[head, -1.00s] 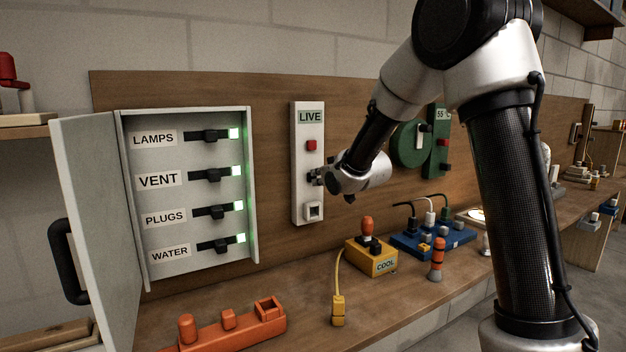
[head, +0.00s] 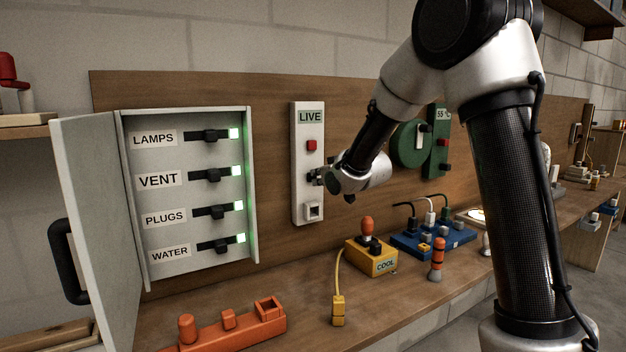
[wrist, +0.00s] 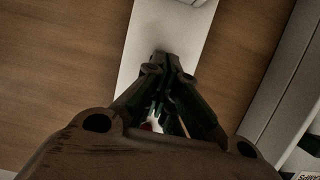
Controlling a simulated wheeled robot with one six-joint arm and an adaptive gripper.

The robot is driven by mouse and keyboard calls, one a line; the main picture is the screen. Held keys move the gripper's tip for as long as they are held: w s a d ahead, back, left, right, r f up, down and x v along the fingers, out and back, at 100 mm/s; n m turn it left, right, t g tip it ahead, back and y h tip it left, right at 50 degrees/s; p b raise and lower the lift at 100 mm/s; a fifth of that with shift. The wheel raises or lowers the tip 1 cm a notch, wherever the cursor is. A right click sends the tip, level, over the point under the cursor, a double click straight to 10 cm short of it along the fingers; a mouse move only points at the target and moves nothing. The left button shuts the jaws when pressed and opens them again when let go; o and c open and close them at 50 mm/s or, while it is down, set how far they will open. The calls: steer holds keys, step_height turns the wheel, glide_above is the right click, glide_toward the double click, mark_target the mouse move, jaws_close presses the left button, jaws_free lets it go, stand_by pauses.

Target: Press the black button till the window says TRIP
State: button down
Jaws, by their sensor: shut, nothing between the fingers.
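A tall white panel (head: 298,205) is mounted on the wooden backboard. Its window (head: 311,117) at the top reads LIVE. The black button is not clearly visible; the fingertips cover that spot. In the wrist view the shut fingertips (wrist: 160,60) are over the white panel (wrist: 165,25); whether they touch cannot be told.
An open grey breaker box (head: 185,260) with several lit switches stands left of the panel. A green device (head: 436,155) reading 55 is to the right. Below, a yellow COOL box (head: 372,262), a blue power strip (head: 430,240) and an orange holder (head: 235,332) rest on the bench.

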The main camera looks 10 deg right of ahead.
steer(key=shift+w, duration=0.2)
steer(key=shift+w+a, duration=0.15)
steer(key=shift+w, duration=0.15)
steer(key=s+d, duration=0.2)
steer(key=s, duration=0.3)
steer(key=shift+s, duration=0.4)
